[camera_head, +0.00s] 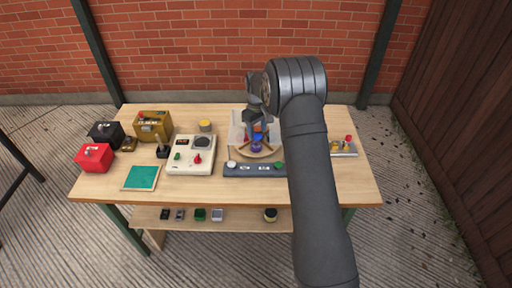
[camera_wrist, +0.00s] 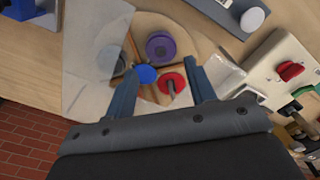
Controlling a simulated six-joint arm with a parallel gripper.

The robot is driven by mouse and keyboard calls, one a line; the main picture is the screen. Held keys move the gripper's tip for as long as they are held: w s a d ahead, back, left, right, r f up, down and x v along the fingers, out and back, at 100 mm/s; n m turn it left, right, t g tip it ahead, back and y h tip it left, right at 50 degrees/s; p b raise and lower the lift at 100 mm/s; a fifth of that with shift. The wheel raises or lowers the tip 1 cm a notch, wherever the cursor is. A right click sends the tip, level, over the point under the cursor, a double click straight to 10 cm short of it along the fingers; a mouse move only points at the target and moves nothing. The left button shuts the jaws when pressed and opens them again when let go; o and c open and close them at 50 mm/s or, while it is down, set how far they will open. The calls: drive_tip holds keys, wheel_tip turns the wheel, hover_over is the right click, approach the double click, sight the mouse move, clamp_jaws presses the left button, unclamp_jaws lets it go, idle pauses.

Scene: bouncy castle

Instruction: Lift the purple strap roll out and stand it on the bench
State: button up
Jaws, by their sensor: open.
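The purple strap roll (camera_head: 257,147) sits on a round wooden tray (camera_head: 238,151) on the bench, behind the dark control strip. In the wrist view the purple roll (camera_wrist: 161,46) shows as a round disc with a darker centre, just beyond my fingertips. My gripper (camera_wrist: 163,68) is open and points down over the tray, with nothing held. A blue round piece (camera_wrist: 146,74) and a red one (camera_wrist: 171,82) show between and below the fingers. The purple roll is apart from both fingers, as far as I can tell. A clear panel (camera_wrist: 94,45) stands beside the tray.
A dark strip with buttons (camera_head: 255,170) lies in front of the tray. A cream control box (camera_head: 190,155) stands to its left. Red (camera_head: 93,157) and black (camera_head: 104,133) boxes are farther left. Bare bench (camera_head: 215,190) shows along the front edge.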

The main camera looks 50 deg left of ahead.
sight(256, 144)
drive_tip(key=shift+a+f, duration=0.15)
drive_tip(key=shift+f, duration=1.8)
drive_tip(key=shift+a+f, duration=0.15)
drive_tip(key=shift+f, duration=1.8)
drive_tip(key=c, duration=0.6)
